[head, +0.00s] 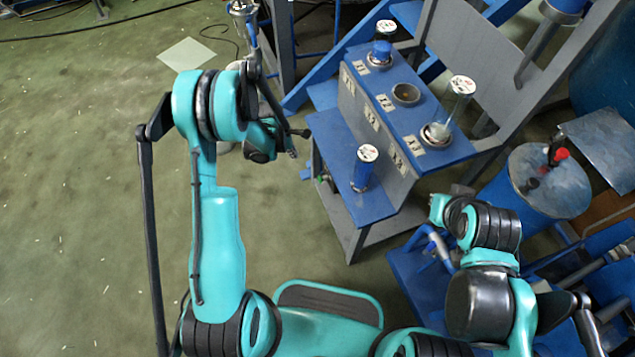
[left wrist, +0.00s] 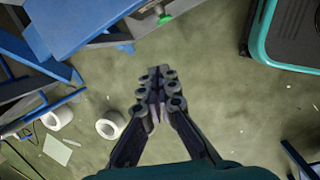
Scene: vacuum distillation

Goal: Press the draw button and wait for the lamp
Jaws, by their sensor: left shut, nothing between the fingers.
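My left gripper (head: 300,133) is beside the left edge of the blue stepped stand, apart from it. In the left wrist view its fingers (left wrist: 158,76) are closed together with nothing between them. A small green part (left wrist: 165,19) shows under the blue stand's edge, beyond the fingertips; it also shows in the head view (head: 325,180) below the stand's left side. I cannot tell if it is the draw button. No lamp can be made out clearly. My right arm's end (head: 440,208) is right of the stand; its fingers cannot be made out.
The blue stepped stand (head: 345,150) has labelled places. A blue-topped vessel (head: 381,52), an empty socket (head: 405,94) and a clear tube (head: 460,98) are on its upper step. A blue cylinder (head: 363,170) stands on the lower step. A blue drum (head: 500,195) is right.

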